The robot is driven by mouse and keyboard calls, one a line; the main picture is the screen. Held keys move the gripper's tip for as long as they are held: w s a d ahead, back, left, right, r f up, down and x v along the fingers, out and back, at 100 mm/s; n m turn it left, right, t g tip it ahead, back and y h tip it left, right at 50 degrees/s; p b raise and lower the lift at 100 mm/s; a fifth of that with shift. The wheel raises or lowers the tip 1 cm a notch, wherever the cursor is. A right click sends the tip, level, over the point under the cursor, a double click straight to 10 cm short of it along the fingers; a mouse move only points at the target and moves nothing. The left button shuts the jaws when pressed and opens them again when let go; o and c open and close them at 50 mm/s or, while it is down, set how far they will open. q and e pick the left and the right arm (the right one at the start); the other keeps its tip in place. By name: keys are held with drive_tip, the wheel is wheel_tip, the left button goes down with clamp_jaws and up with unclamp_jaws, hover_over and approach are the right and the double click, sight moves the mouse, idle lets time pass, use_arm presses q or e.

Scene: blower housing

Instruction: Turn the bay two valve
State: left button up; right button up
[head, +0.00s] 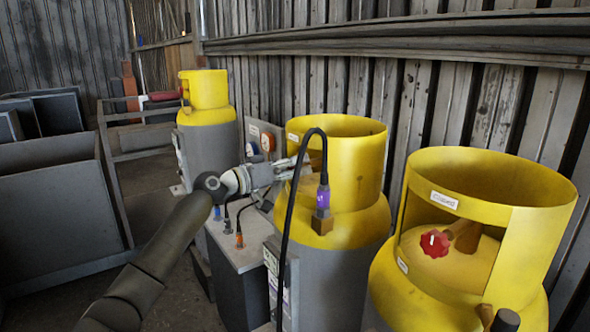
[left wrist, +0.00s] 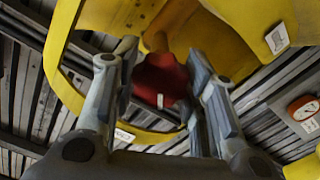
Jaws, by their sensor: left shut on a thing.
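My left gripper (head: 292,168) reaches in from the left to the open side of the middle yellow-topped cylinder's collar (head: 352,160). In the left wrist view the red valve knob (left wrist: 161,80) with a white mark sits between the two fingers, and the gripper is shut on it. In the head view this knob is hidden behind the gripper and collar. The right cylinder (head: 470,250) shows its own red valve knob (head: 434,243) with a white mark, untouched. My right gripper is not in view.
A black cable with a purple connector (head: 323,197) arches in front of the middle cylinder, close to the gripper. A third cylinder (head: 207,110) stands farther back. A grey cabinet (head: 240,250) with small connectors is below my arm. Grey bins (head: 60,200) stand at the left.

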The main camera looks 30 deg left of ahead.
use_arm(q)
drive_tip(key=n, duration=0.2)
drive_tip(key=shift+a+r+n, duration=0.1)
drive_tip(key=shift+r+n, duration=0.05)
drive_tip(key=shift+n, duration=0.25)
drive_tip(key=n+p, duration=0.1)
drive_tip(key=n, duration=0.2)
drive_tip(key=shift+n+p, duration=0.3)
drive_tip(key=shift+p, duration=0.05)
drive_tip(key=n+p, duration=0.2)
drive_tip(key=n, duration=0.2)
drive_tip(key=shift+n+p, duration=1.05)
drive_tip(key=shift+n, duration=0.75)
drive_tip(key=o, duration=1)
drive_tip(key=shift+a+f, duration=0.1)
drive_tip(key=shift+f, duration=0.1)
